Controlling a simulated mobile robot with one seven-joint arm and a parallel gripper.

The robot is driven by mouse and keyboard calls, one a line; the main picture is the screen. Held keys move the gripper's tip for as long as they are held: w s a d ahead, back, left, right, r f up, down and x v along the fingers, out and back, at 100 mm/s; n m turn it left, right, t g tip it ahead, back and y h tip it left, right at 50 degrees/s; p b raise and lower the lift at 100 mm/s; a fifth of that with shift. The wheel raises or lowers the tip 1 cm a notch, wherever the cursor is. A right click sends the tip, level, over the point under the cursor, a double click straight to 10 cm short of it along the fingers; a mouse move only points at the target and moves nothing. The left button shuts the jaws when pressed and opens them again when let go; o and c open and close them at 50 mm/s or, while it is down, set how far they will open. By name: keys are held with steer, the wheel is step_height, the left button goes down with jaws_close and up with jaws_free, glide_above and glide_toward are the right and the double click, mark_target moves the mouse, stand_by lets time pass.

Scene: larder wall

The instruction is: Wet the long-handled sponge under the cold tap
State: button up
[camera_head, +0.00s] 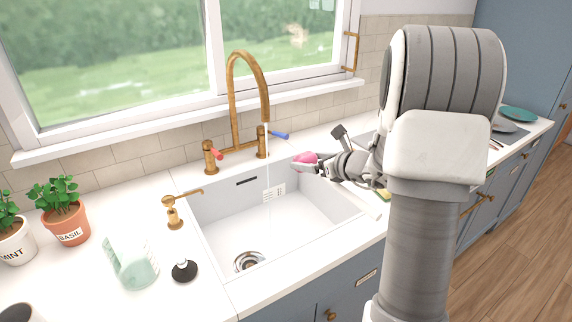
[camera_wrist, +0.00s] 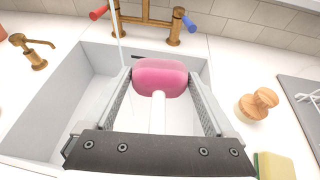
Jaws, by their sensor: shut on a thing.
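My gripper (camera_head: 313,166) is shut on the white handle (camera_wrist: 157,113) of the long-handled sponge. Its pink sponge head (camera_head: 304,158) shows beyond the fingertips in the wrist view (camera_wrist: 160,77). The sponge is over the right part of the white sink (camera_head: 210,226). The brass tap (camera_head: 230,88) has a blue lever (camera_head: 280,135) on the right and a red lever (camera_head: 217,153) on the left. A thin stream of water (camera_head: 268,190) falls from its spout into the sink. The stream is left of the sponge head and apart from it.
A brass soap dispenser (camera_head: 174,213), a black plug (camera_head: 184,270) and a greenish glass container (camera_head: 131,260) stand left of the sink. A wooden brush (camera_wrist: 258,103) and a yellow-green sponge (camera_wrist: 276,166) lie to its right. The sink's middle is clear.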

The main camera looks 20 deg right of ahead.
steer(key=s+d+r+p, duration=0.3)
steer(key=d+r, duration=0.1)
stand_by(0.6)
steer(key=shift+s+a, duration=0.1)
stand_by(0.5)
